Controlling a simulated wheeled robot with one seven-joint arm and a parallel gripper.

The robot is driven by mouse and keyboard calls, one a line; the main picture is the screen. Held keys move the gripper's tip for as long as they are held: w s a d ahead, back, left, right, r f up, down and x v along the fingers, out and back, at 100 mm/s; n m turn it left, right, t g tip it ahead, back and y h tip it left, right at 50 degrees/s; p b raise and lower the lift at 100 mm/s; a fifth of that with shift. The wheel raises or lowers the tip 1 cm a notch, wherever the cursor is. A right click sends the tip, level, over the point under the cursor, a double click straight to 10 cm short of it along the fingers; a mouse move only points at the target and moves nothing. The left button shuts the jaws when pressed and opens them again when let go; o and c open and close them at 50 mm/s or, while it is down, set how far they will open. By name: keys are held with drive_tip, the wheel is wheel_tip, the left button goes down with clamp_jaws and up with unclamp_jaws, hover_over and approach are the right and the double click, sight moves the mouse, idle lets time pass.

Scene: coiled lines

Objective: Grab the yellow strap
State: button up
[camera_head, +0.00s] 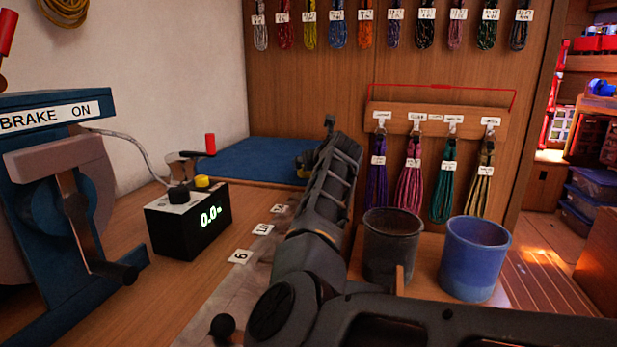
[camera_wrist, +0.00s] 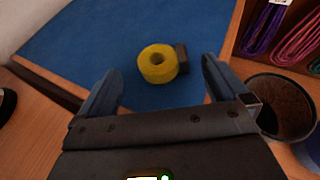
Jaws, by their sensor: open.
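The yellow strap (camera_wrist: 157,64) is a round roll with a hole in its middle and a dark piece at its right side. It lies on the blue mat (camera_wrist: 85,35) in the wrist view. My gripper (camera_wrist: 161,68) is open and empty, one finger on each side of the roll in the picture. The roll looks to lie beyond the fingertips, and I see no touch. In the head view my arm and gripper cover most of that spot on the blue mat (camera_head: 245,158), with only a little yellow showing beside them.
A dark cup (camera_head: 391,245) and a blue cup (camera_head: 475,258) stand right of my arm. Coiled lines hang on a rack (camera_head: 437,118) behind them. A black display box (camera_head: 188,220) and a blue brake machine (camera_head: 60,190) stand left. The mat around the roll is clear.

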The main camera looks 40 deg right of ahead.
drive_tip(key=shift+w+d+f+b, duration=0.3)
drive_tip(key=shift+w+f+b, duration=0.3)
drive_tip(key=shift+b, duration=0.45)
drive_tip(key=shift+w+d+f+b, duration=0.3)
drive_tip(key=shift+w+f+b, duration=0.25)
drive_tip(key=shift+b, duration=0.45)
drive_tip(key=shift+w+d+f+b, duration=0.1)
drive_tip(key=shift+w+d+b, duration=0.15)
drive_tip(key=shift+w+b, duration=0.5)
drive_tip(key=shift+w+d, duration=0.1)
drive_tip(key=shift+w, duration=0.25)
drive_tip(key=c, duration=1)
